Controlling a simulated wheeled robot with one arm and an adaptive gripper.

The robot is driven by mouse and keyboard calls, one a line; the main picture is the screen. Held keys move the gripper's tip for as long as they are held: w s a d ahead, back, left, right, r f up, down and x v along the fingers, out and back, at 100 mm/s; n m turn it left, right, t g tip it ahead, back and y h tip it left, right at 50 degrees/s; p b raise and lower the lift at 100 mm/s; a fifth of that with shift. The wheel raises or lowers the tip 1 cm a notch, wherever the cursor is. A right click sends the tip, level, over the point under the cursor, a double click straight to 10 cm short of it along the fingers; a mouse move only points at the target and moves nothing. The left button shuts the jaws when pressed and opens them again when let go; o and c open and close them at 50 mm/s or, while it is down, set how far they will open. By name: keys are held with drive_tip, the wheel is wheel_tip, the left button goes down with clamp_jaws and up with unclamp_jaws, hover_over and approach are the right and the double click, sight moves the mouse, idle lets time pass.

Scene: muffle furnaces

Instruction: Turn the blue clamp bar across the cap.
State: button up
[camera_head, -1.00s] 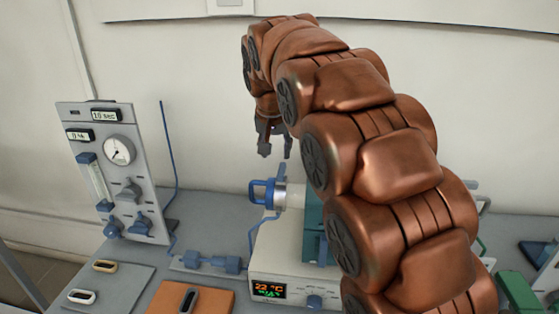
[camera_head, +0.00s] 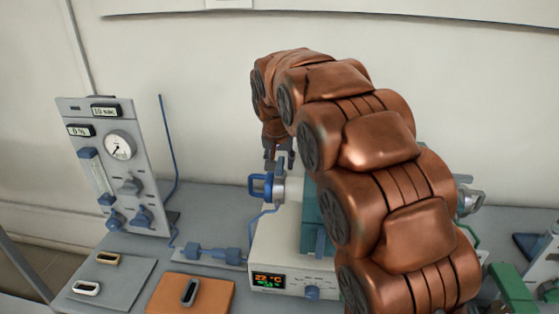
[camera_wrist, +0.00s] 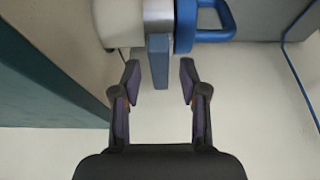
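The blue clamp bar (camera_wrist: 158,62) stands out from the metal collar (camera_wrist: 157,11) at the tube's end in the wrist view. The blue cap with its loop handle (camera_head: 260,187) sits on the tube end at the left of the furnace; it also shows in the wrist view (camera_wrist: 207,36). My gripper (camera_wrist: 160,78) is open, with one finger on each side of the bar's free end and a gap on both sides. In the head view my gripper (camera_head: 279,154) is just above the cap, pointing down, and its fingers mostly hide the bar.
The furnace (camera_head: 315,254) has a lit display. A gas panel (camera_head: 122,165) with a gauge stands at the left. A blue hose (camera_head: 249,222) hangs beside the cap. An orange pad (camera_head: 163,294) and a grey mat (camera_head: 130,275) with small parts lie in front.

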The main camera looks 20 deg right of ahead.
clamp_jaws()
drive_tip(key=shift+n+b, duration=0.3)
drive_tip(key=n+y+b, duration=0.1)
drive_tip(key=n+b, duration=0.1)
drive_tip(key=n, duration=0.2)
drive_tip(key=shift+f+y, duration=0.1)
drive_tip(key=shift+y, duration=0.3)
drive_tip(key=n+y+b, duration=0.1)
drive_tip(key=n, duration=0.3)
drive_tip(key=shift+d+y+b, duration=0.15)
drive_tip(key=shift+y+b, duration=0.2)
drive_tip(key=shift+y, duration=0.05)
drive_tip(key=n+y, duration=0.1)
drive_tip(key=n, duration=0.3)
drive_tip(key=shift+w+d+g+b, duration=0.1)
drive_tip(key=shift+g+b, duration=0.2)
drive_tip(key=shift+g, duration=0.1)
drive_tip(key=n, duration=0.2)
drive_tip(key=n+g+y, duration=0.1)
drive_tip(key=n, duration=0.2)
drive_tip(key=shift+g, duration=0.3)
